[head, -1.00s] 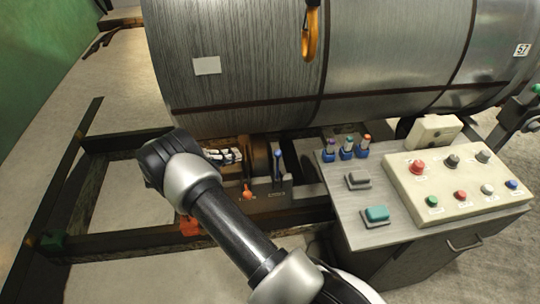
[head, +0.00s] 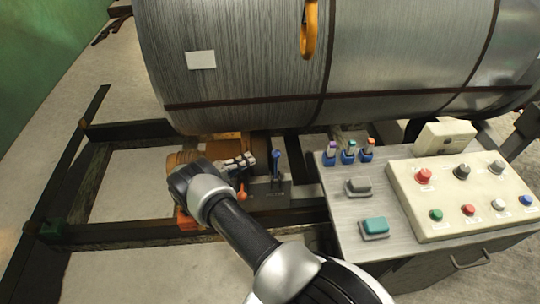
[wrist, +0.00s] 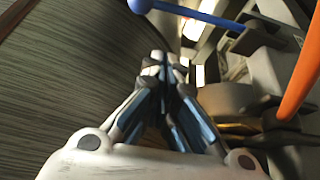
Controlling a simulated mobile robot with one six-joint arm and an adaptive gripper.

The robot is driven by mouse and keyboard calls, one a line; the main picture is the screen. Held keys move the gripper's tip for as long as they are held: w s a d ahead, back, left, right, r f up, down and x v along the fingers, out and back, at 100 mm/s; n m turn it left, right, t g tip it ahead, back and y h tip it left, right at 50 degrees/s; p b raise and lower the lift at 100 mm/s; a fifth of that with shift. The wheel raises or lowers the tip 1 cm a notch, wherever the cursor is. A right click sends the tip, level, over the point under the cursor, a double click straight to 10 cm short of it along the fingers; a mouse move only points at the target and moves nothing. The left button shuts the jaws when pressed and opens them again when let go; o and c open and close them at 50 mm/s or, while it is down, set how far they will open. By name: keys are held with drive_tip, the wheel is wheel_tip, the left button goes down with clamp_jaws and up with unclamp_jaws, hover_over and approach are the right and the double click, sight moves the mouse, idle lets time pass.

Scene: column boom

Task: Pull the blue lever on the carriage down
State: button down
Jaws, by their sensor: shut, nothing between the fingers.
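The blue lever (head: 277,165) stands upright on the carriage (head: 270,187), below the large drum. In the wrist view the blue lever (wrist: 205,16) crosses the top, with its round knob at the upper left. My gripper (head: 250,159) is just left of the lever in the head view, pointing right towards it. In the wrist view my gripper (wrist: 165,66) has its fingertips together with nothing between them. They are apart from the lever there, with the lever beyond them. The exact depth gap is hard to tell.
An orange lever (head: 241,192) is close beside the blue one, also in the wrist view (wrist: 300,75). The drum (head: 260,65) hangs close above. A control desk (head: 345,215) with buttons stands at the right. Dark rails (head: 120,236) frame the floor at left.

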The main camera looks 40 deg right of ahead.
sight(276, 167)
drive_tip(key=s+d+b, duration=0.1)
drive_tip(key=s+d, duration=0.2)
drive_tip(key=d, duration=0.4)
drive_tip(key=shift+s+d+b, duration=0.15)
drive_tip(key=shift+s+b, duration=0.2)
idle(0.4)
